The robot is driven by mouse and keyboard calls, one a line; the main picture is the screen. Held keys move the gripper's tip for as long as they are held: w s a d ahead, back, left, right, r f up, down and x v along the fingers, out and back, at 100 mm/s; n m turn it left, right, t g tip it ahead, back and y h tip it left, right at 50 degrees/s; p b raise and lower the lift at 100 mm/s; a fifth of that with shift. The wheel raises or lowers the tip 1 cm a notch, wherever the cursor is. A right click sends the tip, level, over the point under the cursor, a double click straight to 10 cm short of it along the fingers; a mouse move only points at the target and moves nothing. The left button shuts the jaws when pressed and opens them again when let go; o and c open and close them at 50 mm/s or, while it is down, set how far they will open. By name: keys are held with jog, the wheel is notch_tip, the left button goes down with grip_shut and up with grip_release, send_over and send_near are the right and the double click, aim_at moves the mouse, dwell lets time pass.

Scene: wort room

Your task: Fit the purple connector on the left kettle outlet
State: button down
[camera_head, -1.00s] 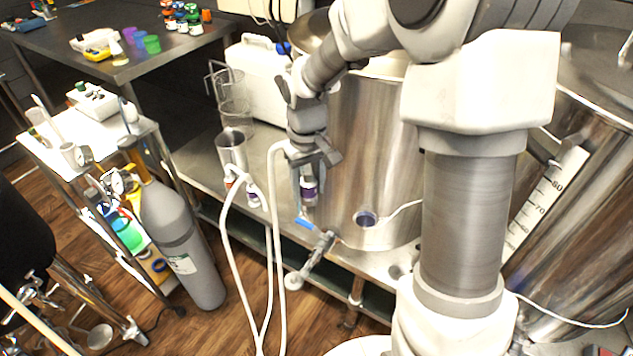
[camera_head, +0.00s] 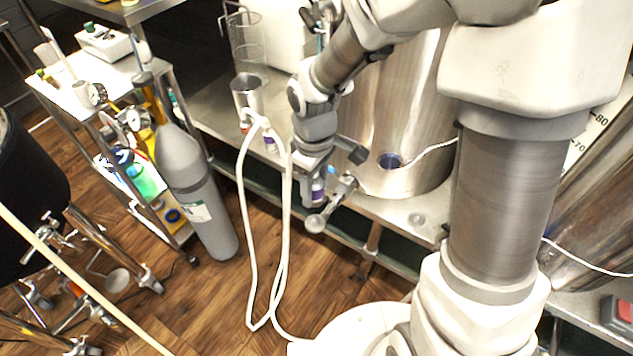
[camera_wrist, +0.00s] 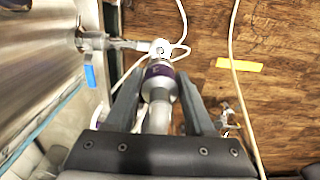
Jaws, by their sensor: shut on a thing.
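The purple connector (camera_head: 317,190), metal with a purple band, is held in my gripper (camera_head: 322,178). In the wrist view the connector (camera_wrist: 158,72) sits between the two dark fingers of my gripper (camera_wrist: 160,84), its far end towards the outlet. The left kettle (camera_head: 420,110) is a tall steel vessel on the steel bench. Its outlet valve (camera_head: 331,205) sticks out past the bench edge, with a blue handle partly hidden by my gripper. In the wrist view the outlet (camera_wrist: 128,44) ends just beyond the connector; I cannot tell whether they touch.
White hoses (camera_head: 285,240) hang from the bench edge, one end (camera_head: 270,142) with a purple band. A steel cup (camera_head: 248,92) stands on the bench. A grey gas cylinder (camera_head: 185,170) and a loaded cart (camera_head: 85,75) stand to the left. Wooden floor (camera_head: 215,300) lies open below.

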jog(key=b, duration=0.5)
send_over(315, 219)
jog(key=shift+f, duration=3.2)
jog(key=shift+f+b, duration=0.8)
jog(key=shift+f, duration=0.5)
jog(key=shift+c, duration=0.9)
grip_release()
notch_tip(315, 219, up, 18)
jog(key=p, duration=0.7)
jog(key=shift+f, duration=0.25)
jog(key=s+d+r+m+t, duration=0.6)
jog(key=s+d+r+m, duration=0.5)
jog(key=s+r, duration=0.15)
notch_tip(315, 219, up, 19)
jog(key=p, duration=1.9)
jog(key=shift+a+f, duration=0.2)
